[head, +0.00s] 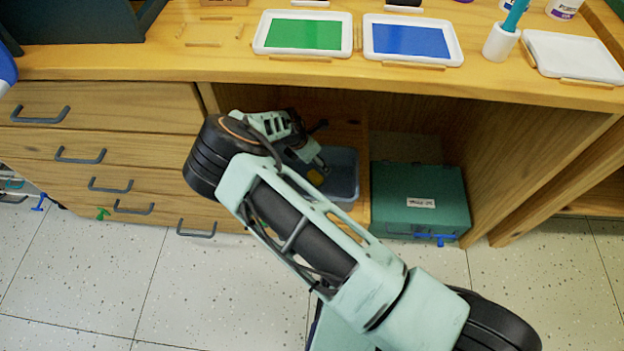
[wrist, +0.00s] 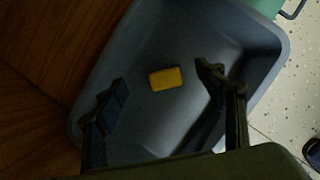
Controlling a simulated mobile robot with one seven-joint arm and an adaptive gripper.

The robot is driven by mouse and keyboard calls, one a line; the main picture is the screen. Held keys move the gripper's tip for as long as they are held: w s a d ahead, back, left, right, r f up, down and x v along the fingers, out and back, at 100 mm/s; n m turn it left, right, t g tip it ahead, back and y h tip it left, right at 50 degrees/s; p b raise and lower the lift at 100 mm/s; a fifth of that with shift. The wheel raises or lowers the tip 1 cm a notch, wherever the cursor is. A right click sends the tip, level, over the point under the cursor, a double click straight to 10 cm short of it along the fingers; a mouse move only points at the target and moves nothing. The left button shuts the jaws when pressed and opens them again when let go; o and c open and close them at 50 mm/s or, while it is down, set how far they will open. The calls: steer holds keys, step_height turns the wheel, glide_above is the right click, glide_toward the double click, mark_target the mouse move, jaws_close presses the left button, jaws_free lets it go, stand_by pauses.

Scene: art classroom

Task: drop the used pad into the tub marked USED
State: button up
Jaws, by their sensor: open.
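The yellow pad (wrist: 166,79) shows inside the grey tub (wrist: 240,32) in the wrist view, between my fingertips in the picture and apart from both. It looks to lie on the tub's floor. In the head view the tub (head: 346,168) stands in the open space under the counter, and a bit of the pad (head: 316,177) shows below my gripper (head: 318,163). My gripper is open and empty over the tub, its two fingers (wrist: 160,76) spread. No mark on the tub is visible from here.
A green box (head: 420,225) with a white label, too small to read, stands right of the tub. Drawers (head: 110,155) with grey handles are to the left. The counter (head: 170,60) above holds trays with green (head: 303,35) and blue (head: 411,41) pads.

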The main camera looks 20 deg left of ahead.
steer(key=v, duration=0.6)
steer(key=shift+r, duration=0.25)
steer(key=shift+r+p, duration=0.35)
steer(key=shift+p, duration=0.05)
steer(key=shift+r+p, duration=0.55)
steer(key=shift+r, duration=0.05)
